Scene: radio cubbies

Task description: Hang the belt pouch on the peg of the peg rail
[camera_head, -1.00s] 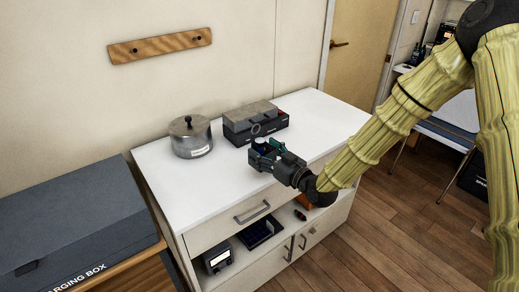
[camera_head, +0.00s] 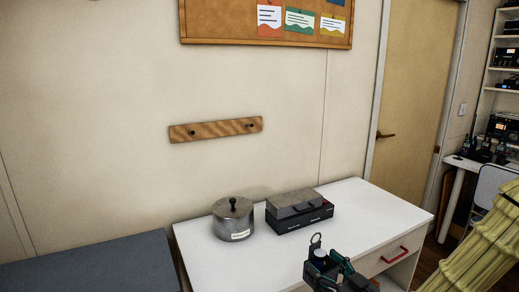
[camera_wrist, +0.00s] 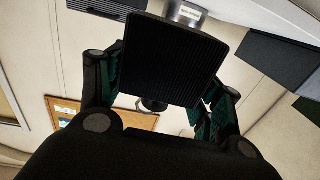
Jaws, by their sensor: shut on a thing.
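The peg rail (camera_head: 216,131) is a wooden strip on the wall, up and left of my gripper, with two dark pegs, a left one (camera_head: 192,133) and a right one (camera_head: 250,126). Both pegs are bare. My gripper (camera_head: 326,269) is at the bottom of the head view, in front of the cabinet top's boxes. It is shut on the belt pouch (camera_head: 320,258), whose ring stands up above the fingers. In the wrist view the pouch (camera_wrist: 172,60) is a dark ribbed block between the green finger pads, with its ring just past its lower edge.
A lidded metal pot (camera_head: 233,219) and a black box with a grey top (camera_head: 298,211) stand on the white cabinet (camera_head: 205,265). A large grey case (camera_head: 95,275) is at lower left. A corkboard (camera_head: 265,32) hangs above the rail. The wall around the rail is clear.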

